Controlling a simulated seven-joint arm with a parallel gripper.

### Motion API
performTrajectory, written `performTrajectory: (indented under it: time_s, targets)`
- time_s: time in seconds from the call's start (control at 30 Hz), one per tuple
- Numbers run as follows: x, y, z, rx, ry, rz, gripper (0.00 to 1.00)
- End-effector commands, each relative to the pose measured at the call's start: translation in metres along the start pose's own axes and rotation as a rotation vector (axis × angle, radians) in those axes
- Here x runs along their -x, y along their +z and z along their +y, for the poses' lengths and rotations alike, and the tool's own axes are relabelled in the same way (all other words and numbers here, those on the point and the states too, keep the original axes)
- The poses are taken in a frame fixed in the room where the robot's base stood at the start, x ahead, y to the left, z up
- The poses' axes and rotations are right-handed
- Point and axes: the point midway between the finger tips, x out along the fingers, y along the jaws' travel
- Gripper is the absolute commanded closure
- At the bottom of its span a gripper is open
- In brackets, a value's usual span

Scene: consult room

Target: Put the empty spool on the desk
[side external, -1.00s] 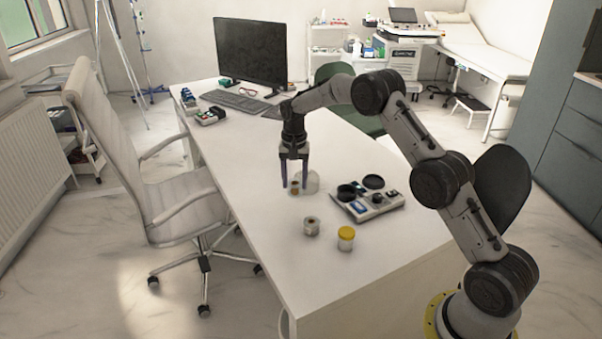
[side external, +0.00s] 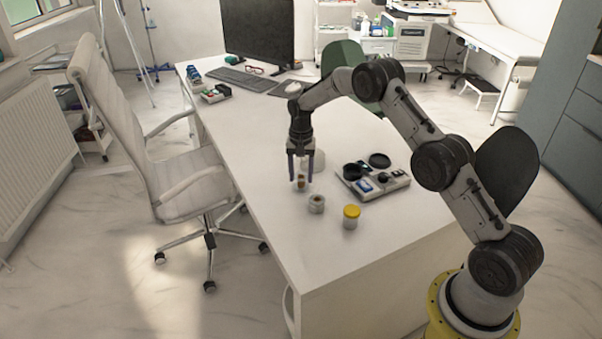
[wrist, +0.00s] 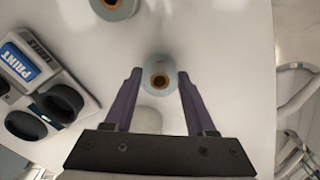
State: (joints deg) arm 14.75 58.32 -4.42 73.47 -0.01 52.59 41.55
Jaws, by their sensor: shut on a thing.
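My gripper (side external: 301,178) points down over the desk (side external: 270,235). It is shut on a small spool with a brown core (side external: 300,184), upright between the fingertips. In the wrist view the spool (wrist: 159,91) shows from above as a pale disc with a brown ring and dark hole. I cannot tell whether its bottom touches the desk. A second, similar spool (side external: 316,204) stands on the desk close by, nearer the front; it also shows at the top of the wrist view (wrist: 113,5).
A device with black round cups (side external: 374,182) lies to the right. A pale rounded object (side external: 318,160) is just behind my gripper. The desk left of my gripper is clear.

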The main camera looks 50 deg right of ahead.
Motion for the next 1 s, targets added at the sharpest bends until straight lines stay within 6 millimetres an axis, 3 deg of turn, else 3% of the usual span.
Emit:
performTrajectory:
  time_s: [0.87, 0.9, 1.0]
  targets:
    - [-0.013, 0.0, 0.0, 0.0, 0.0, 0.0, 0.96]
    - [-0.012, 0.0, 0.0, 0.0, 0.0, 0.0, 0.37]
    - [-0.012, 0.0, 0.0, 0.0, 0.0, 0.0, 0.19]
